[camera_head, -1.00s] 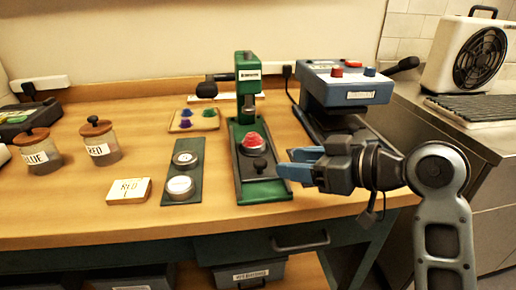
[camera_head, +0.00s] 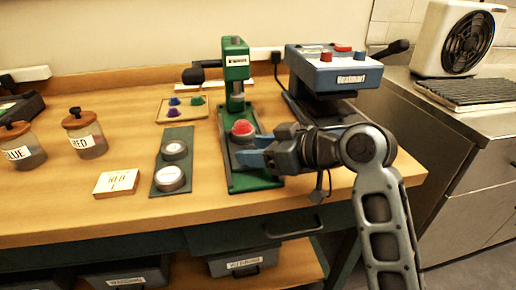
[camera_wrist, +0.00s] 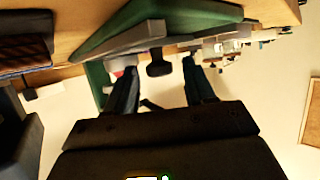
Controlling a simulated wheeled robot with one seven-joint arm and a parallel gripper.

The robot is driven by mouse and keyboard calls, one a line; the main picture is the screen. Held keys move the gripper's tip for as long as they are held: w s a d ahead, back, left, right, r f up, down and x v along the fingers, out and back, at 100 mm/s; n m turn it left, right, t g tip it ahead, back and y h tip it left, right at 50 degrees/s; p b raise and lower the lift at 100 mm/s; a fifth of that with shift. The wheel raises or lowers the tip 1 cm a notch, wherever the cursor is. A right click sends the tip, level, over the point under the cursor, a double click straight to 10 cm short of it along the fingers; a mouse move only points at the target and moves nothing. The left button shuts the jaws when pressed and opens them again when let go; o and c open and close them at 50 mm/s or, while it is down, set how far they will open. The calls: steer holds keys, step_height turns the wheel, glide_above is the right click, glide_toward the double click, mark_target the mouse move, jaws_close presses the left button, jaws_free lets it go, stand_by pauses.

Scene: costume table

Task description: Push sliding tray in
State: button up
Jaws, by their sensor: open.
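The green press (camera_head: 236,62) stands on the wooden table, with a red round piece (camera_head: 242,128) on the sliding tray on its green base (camera_head: 228,180). In the wrist view the tray shows as a grey slab (camera_wrist: 128,41) with a dark knob (camera_wrist: 158,69) at its end. My gripper (camera_head: 252,151) is open, its blue fingers at the front of the tray. In the wrist view the knob appears between the two fingers; I cannot tell whether they touch it. In the head view the fingers hide the knob.
A blue-grey heat press (camera_head: 335,75) stands behind right of my gripper. A dark plate with two round pieces (camera_head: 174,150), a labelled wooden block (camera_head: 117,183) and jars (camera_head: 85,133) lie left. A drawer handle (camera_head: 293,228) is below the table edge.

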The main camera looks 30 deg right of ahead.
steer(key=shift+c, duration=0.2)
jaws_close()
stand_by(0.3)
steer(key=shift+w+d, duration=0.25)
steer(key=shift+w, duration=0.5)
steer(key=shift+w+d, duration=0.25)
steer(key=shift+w, duration=0.45)
steer(key=shift+w+d, duration=0.25)
steer(key=shift+w, duration=0.5)
steer(key=shift+o, duration=0.2)
jaws_free()
